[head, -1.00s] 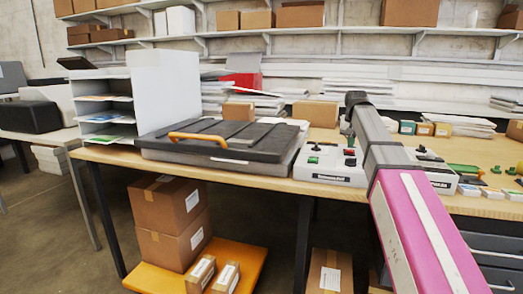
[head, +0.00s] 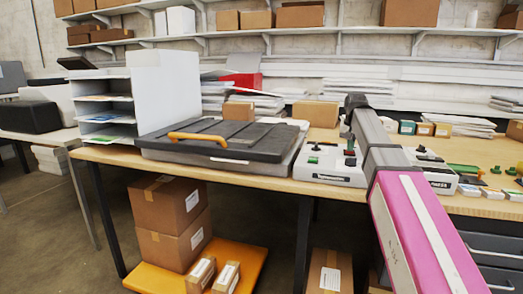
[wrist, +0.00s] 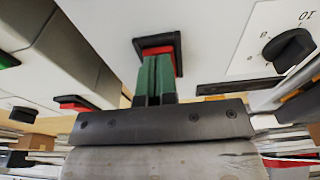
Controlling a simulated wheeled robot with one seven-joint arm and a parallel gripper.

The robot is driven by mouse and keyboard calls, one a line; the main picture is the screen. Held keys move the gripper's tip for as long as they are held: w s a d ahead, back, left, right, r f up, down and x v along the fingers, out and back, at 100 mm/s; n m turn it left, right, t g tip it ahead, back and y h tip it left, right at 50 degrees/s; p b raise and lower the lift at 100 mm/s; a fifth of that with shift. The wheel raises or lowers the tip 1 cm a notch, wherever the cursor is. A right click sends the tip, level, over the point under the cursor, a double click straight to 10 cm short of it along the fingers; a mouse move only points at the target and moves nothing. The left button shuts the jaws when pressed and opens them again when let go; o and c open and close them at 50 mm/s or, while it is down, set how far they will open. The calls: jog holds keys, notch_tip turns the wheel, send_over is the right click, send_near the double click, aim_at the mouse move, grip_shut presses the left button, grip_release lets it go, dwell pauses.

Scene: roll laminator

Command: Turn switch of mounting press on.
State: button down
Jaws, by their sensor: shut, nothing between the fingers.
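My gripper (wrist: 157,60) is shut and empty, its green fingers side by side. In the wrist view the fingertips overlap a red rocker switch (wrist: 157,49) in a black frame on a white panel. They appear at or against its face; I cannot tell whether they press it, and part of it is hidden. A black rotary knob (wrist: 290,49) with printed marks sits to the right. In the head view, the press with a dark lid and orange handle (head: 210,139) lies on the bench. A white control box (head: 330,165) stands right of it, partly behind my arm.
Another red switch (wrist: 74,103) shows at left in the wrist view. A second white box (head: 437,172) stands right of my arm in the head view. Small cartons (head: 425,129) and paper stacks line the bench's back. A white paper sorter (head: 107,105) stands at left.

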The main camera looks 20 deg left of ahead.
jog(key=shift+f, duration=0.15)
jog(key=shift+r, duration=3.45)
